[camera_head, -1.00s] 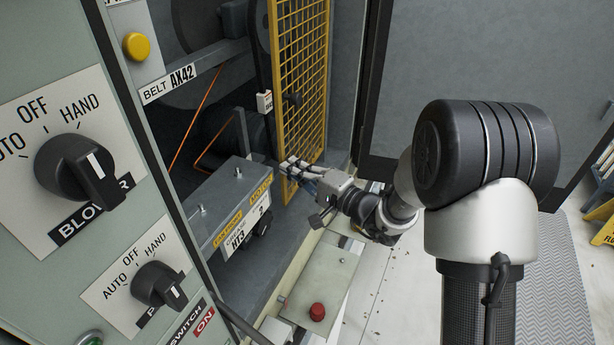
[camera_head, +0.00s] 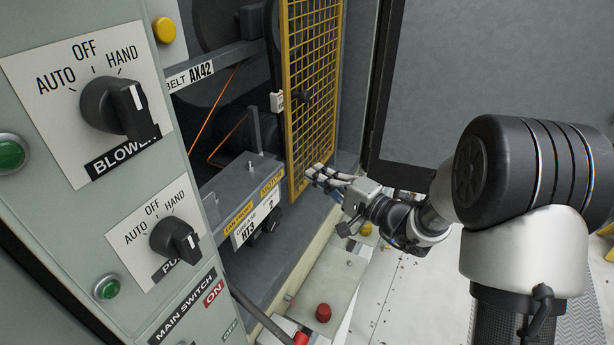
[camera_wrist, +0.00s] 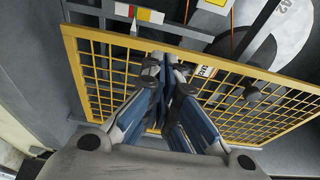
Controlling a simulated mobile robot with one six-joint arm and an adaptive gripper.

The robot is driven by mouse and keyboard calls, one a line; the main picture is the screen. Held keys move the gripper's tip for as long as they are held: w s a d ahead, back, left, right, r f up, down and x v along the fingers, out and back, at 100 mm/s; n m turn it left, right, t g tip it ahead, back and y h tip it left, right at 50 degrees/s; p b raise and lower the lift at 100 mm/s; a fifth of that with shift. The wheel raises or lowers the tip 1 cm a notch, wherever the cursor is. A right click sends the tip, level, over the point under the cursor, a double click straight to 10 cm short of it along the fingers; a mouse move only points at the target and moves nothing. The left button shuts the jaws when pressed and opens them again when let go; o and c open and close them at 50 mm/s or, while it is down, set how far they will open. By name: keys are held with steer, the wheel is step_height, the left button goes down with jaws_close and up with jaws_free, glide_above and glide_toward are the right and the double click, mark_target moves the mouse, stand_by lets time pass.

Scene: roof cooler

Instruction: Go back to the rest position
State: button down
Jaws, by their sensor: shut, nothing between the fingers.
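My gripper (camera_head: 318,174) is shut and empty. In the head view it is near the lower edge of the open yellow mesh guard (camera_head: 311,90), at the end of my arm reaching in from the right. In the wrist view my gripper (camera_wrist: 163,62) has its fingertips together, with the yellow mesh guard (camera_wrist: 103,82) behind them. I cannot tell whether the fingertips touch the mesh.
A control panel with a blower switch (camera_head: 118,104), a pump switch (camera_head: 174,241) and green lamps stands at the left. A grey motor box (camera_head: 240,185) sits left of my gripper. A box with a red button (camera_head: 323,313) is below.

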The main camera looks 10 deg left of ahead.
steer(key=s+d+r+n+g+h, duration=0.15)
steer(key=s+n+g, duration=0.3)
steer(key=s, duration=0.95)
steer(key=s+r+n+g+h, duration=0.25)
steer(key=s+g, duration=0.35)
steer(key=s, duration=0.8)
steer(key=s+d+t+h, duration=0.2)
steer(key=d+h, duration=0.3)
steer(key=d, duration=0.4)
steer(key=s+d+t+h, duration=0.3)
steer(key=d+h, duration=0.2)
steer(key=d, duration=0.4)
steer(key=shift+s+d+r+h+p, duration=0.15)
steer(key=shift+s+d+h+p, duration=0.1)
steer(key=shift+h+p, duration=0.15)
